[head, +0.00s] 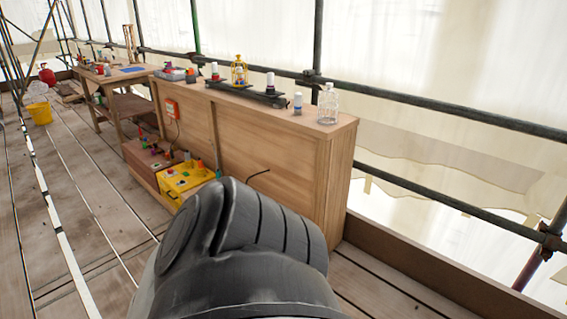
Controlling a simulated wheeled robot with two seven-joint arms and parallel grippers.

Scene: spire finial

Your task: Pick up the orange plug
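I cannot tell for sure which thing is the orange plug. A small orange upright piece (200,165) shows at the yellow box (185,183), low in front of the wooden cabinet (240,145). Another small orange item (191,75) stands on the cabinet top. One of my dark grey arm links fills the lower middle and hides part of the floor and the cabinet's base. Neither gripper's fingers show.
A glass bottle (327,104), a caged yellow lantern (239,71) and a dark rail (248,94) stand on the cabinet. A wooden table (115,77) and yellow bucket (39,112) are farther back. Scaffold poles border the right. Plank floor at left is mostly clear.

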